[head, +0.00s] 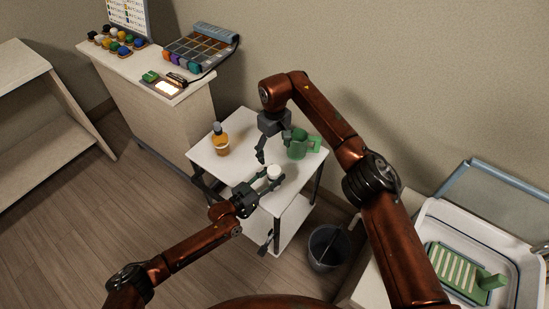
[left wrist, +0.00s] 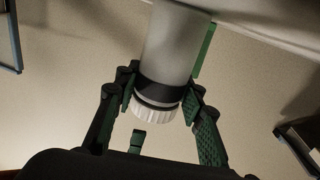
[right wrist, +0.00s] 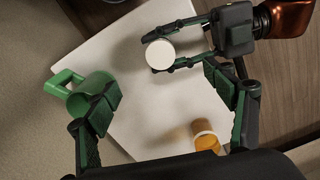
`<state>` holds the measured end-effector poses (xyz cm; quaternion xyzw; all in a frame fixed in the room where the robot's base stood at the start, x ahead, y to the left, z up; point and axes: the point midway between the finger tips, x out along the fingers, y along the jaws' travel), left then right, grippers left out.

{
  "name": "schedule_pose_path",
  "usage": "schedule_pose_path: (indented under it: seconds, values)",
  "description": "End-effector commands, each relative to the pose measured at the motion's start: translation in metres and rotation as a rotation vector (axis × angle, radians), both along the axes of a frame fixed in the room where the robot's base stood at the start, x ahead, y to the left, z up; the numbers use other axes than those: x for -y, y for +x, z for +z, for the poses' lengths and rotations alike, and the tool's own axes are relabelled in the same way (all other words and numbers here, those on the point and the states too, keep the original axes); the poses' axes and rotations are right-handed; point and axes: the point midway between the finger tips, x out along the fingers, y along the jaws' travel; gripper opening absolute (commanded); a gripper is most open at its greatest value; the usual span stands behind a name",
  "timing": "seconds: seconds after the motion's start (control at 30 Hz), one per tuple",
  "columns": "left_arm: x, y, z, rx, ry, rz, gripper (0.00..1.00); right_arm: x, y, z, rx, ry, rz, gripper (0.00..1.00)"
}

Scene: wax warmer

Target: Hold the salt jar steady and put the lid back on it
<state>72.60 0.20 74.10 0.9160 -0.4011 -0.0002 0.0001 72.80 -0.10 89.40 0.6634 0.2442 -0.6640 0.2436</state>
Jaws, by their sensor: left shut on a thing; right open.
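The salt jar is a pale frosted cylinder with a dark band (left wrist: 175,52). A white ribbed lid (left wrist: 155,112) sits in line on its end; I cannot tell how firmly it is seated. My left gripper (head: 269,180) is shut around the jar, near the small table's front edge; its fingers flank the band in the left wrist view. The jar's round white top faces the right wrist view (right wrist: 160,54). My right gripper (head: 275,149) is open and empty, behind and above the jar, apart from it.
On the small white table (head: 240,165) stand a green mug (head: 299,147), close to my right gripper, and an amber bottle (head: 221,141) at the left. A dark bin (head: 328,247) stands on the floor at the right. Bare tabletop lies between bottle and jar.

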Motion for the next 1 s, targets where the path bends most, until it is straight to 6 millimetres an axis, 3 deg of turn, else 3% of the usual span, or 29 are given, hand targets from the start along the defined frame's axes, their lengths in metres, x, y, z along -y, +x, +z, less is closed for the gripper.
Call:
schedule_pose_path:
  seconds: [0.1,0.3,0.7,0.73,1.0]
  values:
    - [0.000,0.000,0.000,0.000,0.000,0.000,0.00,0.001,0.001,0.026,0.003,-0.002,-0.001,0.76]
    - [0.000,0.000,0.000,0.000,0.000,0.000,0.00,0.001,0.001,0.053,0.001,-0.002,0.000,0.76]
    - [0.000,0.000,0.000,0.000,0.000,0.000,0.00,0.001,0.000,0.061,-0.001,-0.001,0.000,0.76]
    - [0.000,0.000,0.000,0.000,0.000,0.000,0.37,0.001,0.000,0.061,-0.001,-0.001,0.000,0.76]
    - [0.000,0.000,0.000,0.000,0.000,0.000,0.56,0.001,0.000,0.061,-0.001,-0.001,0.000,0.76]
